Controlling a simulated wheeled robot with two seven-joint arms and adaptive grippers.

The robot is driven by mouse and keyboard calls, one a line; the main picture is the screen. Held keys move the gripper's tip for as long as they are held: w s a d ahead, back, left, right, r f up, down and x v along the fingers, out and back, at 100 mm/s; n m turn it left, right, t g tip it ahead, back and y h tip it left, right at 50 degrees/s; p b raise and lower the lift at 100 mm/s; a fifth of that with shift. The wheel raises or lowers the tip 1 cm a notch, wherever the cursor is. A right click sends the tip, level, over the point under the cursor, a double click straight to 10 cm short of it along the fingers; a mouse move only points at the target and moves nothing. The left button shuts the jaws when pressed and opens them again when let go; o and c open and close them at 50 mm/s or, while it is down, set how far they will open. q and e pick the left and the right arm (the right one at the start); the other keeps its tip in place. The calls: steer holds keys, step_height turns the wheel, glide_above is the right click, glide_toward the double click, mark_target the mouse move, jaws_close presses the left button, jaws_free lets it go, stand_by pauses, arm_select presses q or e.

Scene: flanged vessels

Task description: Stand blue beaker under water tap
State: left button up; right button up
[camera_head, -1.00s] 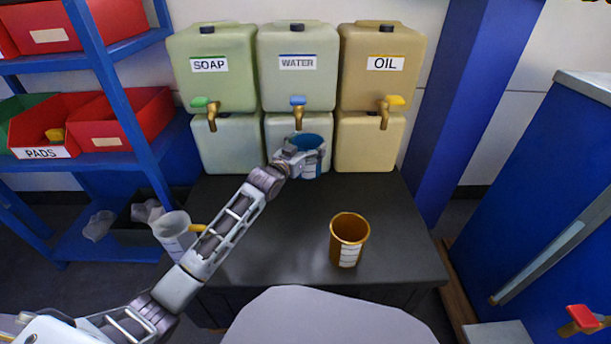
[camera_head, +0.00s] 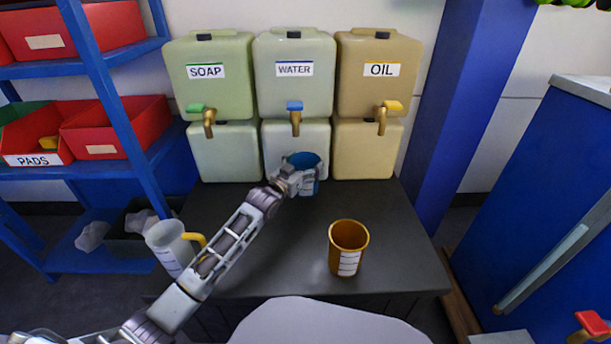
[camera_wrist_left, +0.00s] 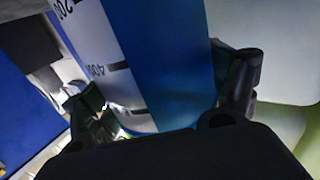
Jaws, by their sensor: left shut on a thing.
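The blue beaker (camera_head: 308,163) is upright just below and in front of the water tap (camera_head: 295,117), slightly to its right in the head view. My left gripper (camera_head: 297,184) is shut on the beaker from the front left. In the left wrist view the beaker (camera_wrist_left: 165,60) shows its white scale strip between the two fingers. Whether its base touches the table is hidden. The tap has a blue handle and sits on the WATER tank (camera_head: 293,80). My right gripper is not in view.
An orange beaker (camera_head: 348,248) stands on the dark table (camera_head: 270,270). A clear jug with a yellow handle (camera_head: 170,245) stands at the table's left edge. The soap tap (camera_head: 207,120) and oil tap (camera_head: 385,115) flank the water tap. The table's right part is clear.

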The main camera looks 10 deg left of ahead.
arm_select(q)
steer(key=shift+f+b, duration=0.85)
steer(key=shift+f, duration=1.05)
steer(key=shift+f, duration=0.1)
steer(key=o, duration=1.3)
steer(key=shift+f, duration=0.1)
